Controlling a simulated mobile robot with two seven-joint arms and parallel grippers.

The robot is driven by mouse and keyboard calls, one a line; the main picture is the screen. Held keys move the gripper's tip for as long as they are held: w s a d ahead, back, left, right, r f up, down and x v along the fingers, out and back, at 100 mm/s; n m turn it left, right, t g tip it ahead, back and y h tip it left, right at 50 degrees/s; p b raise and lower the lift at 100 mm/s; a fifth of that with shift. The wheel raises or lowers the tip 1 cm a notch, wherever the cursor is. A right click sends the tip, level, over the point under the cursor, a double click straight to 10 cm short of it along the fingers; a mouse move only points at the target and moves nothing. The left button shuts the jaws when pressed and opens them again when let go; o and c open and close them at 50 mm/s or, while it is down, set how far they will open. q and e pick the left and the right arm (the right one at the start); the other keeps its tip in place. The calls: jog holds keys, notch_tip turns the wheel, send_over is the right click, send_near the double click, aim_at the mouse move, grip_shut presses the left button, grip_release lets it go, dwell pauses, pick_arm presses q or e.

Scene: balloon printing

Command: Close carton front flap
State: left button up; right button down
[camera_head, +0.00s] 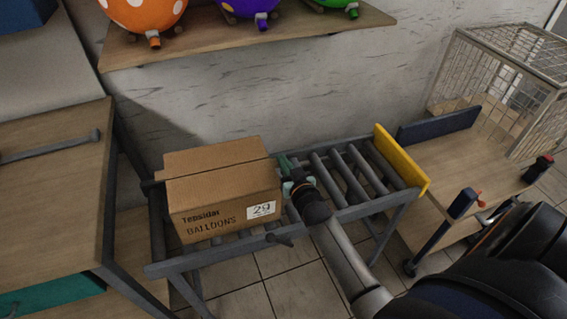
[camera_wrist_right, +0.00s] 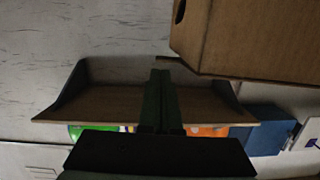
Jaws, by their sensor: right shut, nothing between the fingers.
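The brown carton (camera_head: 222,218) stands on the roller conveyor, with "Tepsidar BALLOONS" and a white "29" label on its front. My right gripper (camera_head: 288,170) is at the carton's right side near the top edge, shut and empty. In the right wrist view the shut fingers (camera_wrist_right: 161,100) point past the carton (camera_wrist_right: 255,40), which fills the upper right. My left gripper is not in view.
The roller conveyor (camera_head: 346,172) is bare to the right, up to a yellow end plate (camera_head: 402,160). A wooden table (camera_head: 50,170) stands at left. A shelf (camera_head: 240,35) with balloons hangs above. A cart (camera_head: 480,180) and wire cage (camera_head: 500,85) are at right.

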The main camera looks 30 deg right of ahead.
jog(key=shift+f, duration=0.1)
jog(key=shift+w+f+b, duration=0.1)
jog(key=shift+f+b, duration=0.25)
jog(key=shift+f, duration=0.4)
jog(key=s+a+r+p, duration=0.2)
jog(key=s+r, duration=0.4)
jog(key=s, duration=0.3)
jog(key=shift+s+r+p, duration=0.25)
jog(key=shift+r+p, duration=0.1)
jog(key=shift+p, duration=0.55)
